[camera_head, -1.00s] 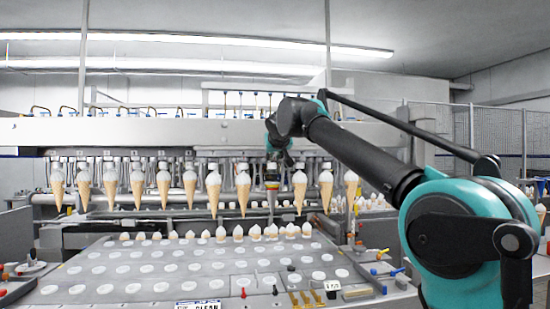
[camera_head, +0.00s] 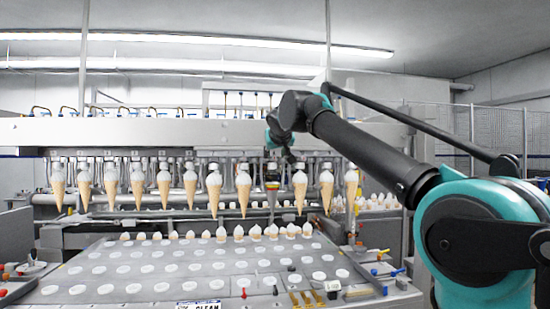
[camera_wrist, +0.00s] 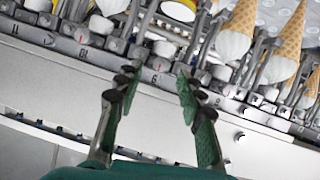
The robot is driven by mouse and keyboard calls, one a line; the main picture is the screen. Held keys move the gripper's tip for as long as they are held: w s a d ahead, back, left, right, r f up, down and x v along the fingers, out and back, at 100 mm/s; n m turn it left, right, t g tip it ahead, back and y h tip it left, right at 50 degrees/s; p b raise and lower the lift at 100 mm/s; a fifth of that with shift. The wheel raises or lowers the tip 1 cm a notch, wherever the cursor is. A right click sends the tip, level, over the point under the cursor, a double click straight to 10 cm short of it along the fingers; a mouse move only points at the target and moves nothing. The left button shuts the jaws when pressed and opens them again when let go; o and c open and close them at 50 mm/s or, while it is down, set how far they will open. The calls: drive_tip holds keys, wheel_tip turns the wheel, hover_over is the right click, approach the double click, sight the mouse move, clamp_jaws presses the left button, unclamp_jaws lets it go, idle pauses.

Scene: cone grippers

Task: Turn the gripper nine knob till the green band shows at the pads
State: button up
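The gripper nine station (camera_head: 272,186) is in the middle of the row in the head view. It has no full cone and shows dark, orange and yellow bands; I cannot make out a green one. In the wrist view a rail label reads as an upside-down 9 (camera_wrist: 155,79), with a small grey block, perhaps the knob (camera_wrist: 161,65), just beyond it. My gripper (camera_wrist: 155,80) is open and empty, its green-padded fingers on either side of that label. In the head view my gripper (camera_head: 289,155) is small and partly hidden by the arm, above station nine.
Filled cones (camera_head: 243,190) hang on both sides of station nine, close to my gripper. The white machine beam (camera_head: 120,133) runs along behind. A plate with round white spots (camera_head: 150,270) lies in front, with brass pieces (camera_head: 300,299) at its near edge.

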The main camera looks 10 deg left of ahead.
drive_tip(key=v, duration=0.9)
drive_tip(key=shift+s, duration=0.15)
idle(0.4)
drive_tip(key=d+f+m+g+h, duration=0.1)
drive_tip(key=d+f, duration=0.5)
drive_tip(key=f, duration=0.5)
drive_tip(key=d+f+m+g+h, duration=0.15)
drive_tip(key=d+f, duration=0.45)
drive_tip(key=f, duration=0.6)
drive_tip(key=d+f+m+g+h, duration=0.15)
drive_tip(key=d+f, duration=0.35)
drive_tip(key=f, duration=0.6)
drive_tip(key=s+d+f+g, duration=0.2)
drive_tip(key=s+d+f, duration=0.3)
drive_tip(key=f, duration=0.4)
drive_tip(key=s+d+f+g, duration=0.1)
drive_tip(key=s+d+f, duration=0.2)
drive_tip(key=s+f, duration=0.55)
drive_tip(key=s+d+f+g+y, duration=0.1)
drive_tip(key=s+d+f+g, duration=0.1)
drive_tip(key=s+f, duration=1.1)
wheel_tip(320, 180, down, 2)
drive_tip(key=shift+f, duration=0.2)
